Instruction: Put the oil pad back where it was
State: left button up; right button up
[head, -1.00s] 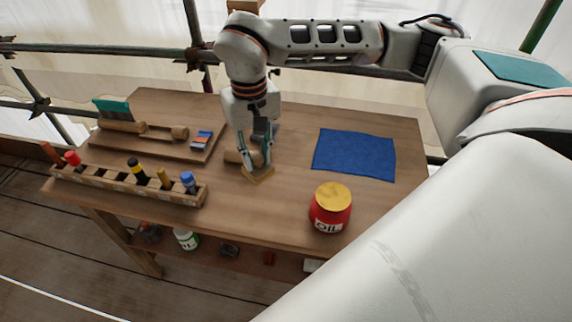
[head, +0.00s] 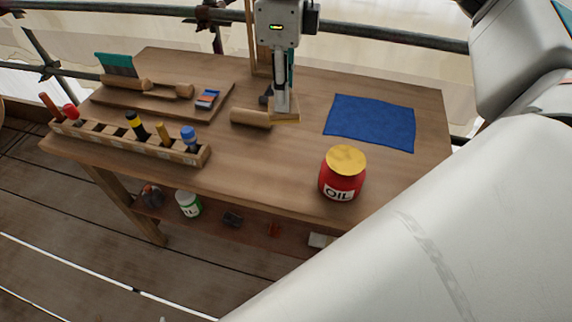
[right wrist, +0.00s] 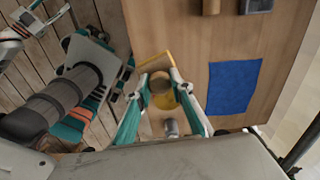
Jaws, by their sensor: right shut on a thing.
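My right gripper (head: 283,100) points down over the middle of the table. It is shut on a flat tan pad with a yellowish edge, the oil pad (head: 286,114). In the right wrist view the fingers (right wrist: 161,78) close around the pad (right wrist: 154,66). I cannot tell whether the pad touches the tabletop. The red oil jar (head: 341,182) with its yellow lid stands upright to the right and nearer to me. My left gripper does not show.
A wooden cylinder (head: 250,118) lies just left of the pad. A blue cloth (head: 371,122) lies at right. A rack (head: 110,138) of handled tools runs along the front left, with a board (head: 150,98) of tools behind. The table between rack and jar is clear.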

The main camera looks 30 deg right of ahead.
jog(key=m, duration=0.3)
jog(key=shift+s+d+m+b, duration=0.15)
jog(key=shift+s+m+b, duration=0.15)
jog(key=shift+s+b, duration=0.05)
jog(key=shift+f, duration=0.1)
notch_tip(320, 180, down, 16)
jog(key=shift+r+b, duration=0.15)
jog(key=shift+b, duration=0.7)
notch_tip(320, 180, down, 4)
jog(key=shift+r, duration=0.1)
